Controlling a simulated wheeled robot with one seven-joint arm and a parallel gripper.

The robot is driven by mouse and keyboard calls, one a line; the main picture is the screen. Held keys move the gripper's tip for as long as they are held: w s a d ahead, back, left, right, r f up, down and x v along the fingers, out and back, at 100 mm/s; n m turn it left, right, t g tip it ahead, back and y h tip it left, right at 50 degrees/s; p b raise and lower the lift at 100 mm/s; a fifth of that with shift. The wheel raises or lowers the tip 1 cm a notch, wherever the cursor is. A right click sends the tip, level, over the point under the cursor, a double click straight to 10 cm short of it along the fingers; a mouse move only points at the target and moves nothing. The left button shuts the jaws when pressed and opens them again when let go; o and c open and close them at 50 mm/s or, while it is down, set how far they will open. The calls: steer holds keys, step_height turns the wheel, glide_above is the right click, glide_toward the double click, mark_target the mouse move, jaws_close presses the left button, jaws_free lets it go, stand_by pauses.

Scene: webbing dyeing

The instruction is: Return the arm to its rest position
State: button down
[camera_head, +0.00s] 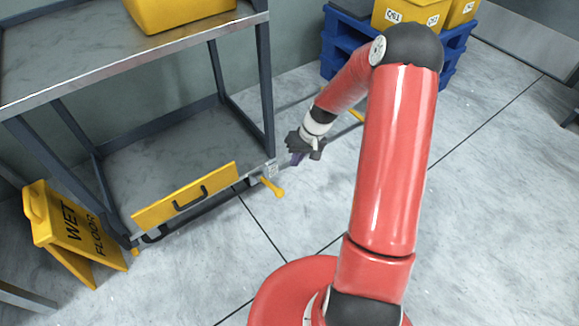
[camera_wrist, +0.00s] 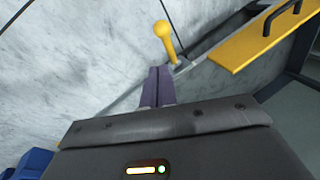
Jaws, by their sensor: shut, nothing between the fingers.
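My arm (camera_head: 391,160) is red and bends over at the top, reaching down toward the right end of the metal table's lower part. My gripper (camera_head: 296,158) is beside the table's front right leg, above the floor. In the wrist view my gripper (camera_wrist: 158,88) shows its two purple fingers together, with nothing between them. A yellow lever handle (camera_head: 272,187) sticks out near the foot of that leg, apart from the fingers in the head view. It also shows just beyond the fingertips in the wrist view (camera_wrist: 163,34).
A metal table (camera_head: 130,64) with a yellow container (camera_head: 180,12) stands at left. Low on it is a yellow panel (camera_head: 185,196) with a dark handle. A wet floor sign (camera_head: 75,235) stands at lower left. Yellow boxes (camera_head: 409,14) sit on a blue pallet (camera_head: 455,50) behind. Floor at right is clear.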

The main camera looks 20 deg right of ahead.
steer(key=s+a+r+t+h+p, duration=0.15)
steer(key=s+r, duration=0.25)
steer(key=r, duration=0.7)
steer(key=s+a+r+h, duration=0.2)
steer(key=s+r, duration=0.2)
steer(key=r, duration=0.7)
steer(key=s+a+r+t+p, duration=0.1)
steer(key=s+r, duration=0.5)
steer(key=s, duration=0.3)
steer(key=s+a+r+t, duration=0.1)
steer(key=s+r+t, duration=0.1)
steer(key=s+r, duration=0.4)
steer(key=s, duration=0.2)
steer(key=shift+s+a+p, duration=0.15)
steer(key=shift+s+p, duration=0.2)
steer(key=shift+p, duration=0.05)
steer(key=shift+t+h, duration=0.25)
